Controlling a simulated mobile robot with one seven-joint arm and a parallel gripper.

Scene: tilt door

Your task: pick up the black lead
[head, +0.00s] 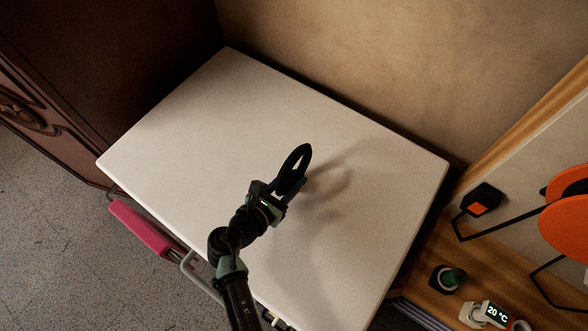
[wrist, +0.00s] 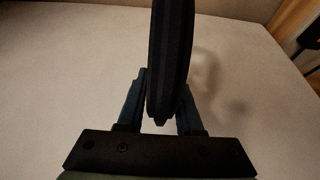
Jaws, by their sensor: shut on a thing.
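The black lead (head: 300,160) is a dark looped strap held above the white table top, in the middle of the head view. In the wrist view the lead (wrist: 171,55) stands up between the two fingers and runs out of the top of the picture. My gripper (head: 287,187) is shut on the lower part of the loop. In the wrist view its fingers (wrist: 162,100) lie on either side of the lead. A soft shadow of the gripper and lead falls on the table to the right.
The white table top (head: 190,130) is otherwise bare. A dark carved wooden cabinet (head: 60,110) stands at the left. A pink item (head: 143,228) hangs by the table's front left edge. A wooden surface at right holds an orange lamp-like object (head: 568,225), a green-topped item (head: 452,278) and a temperature display (head: 494,314).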

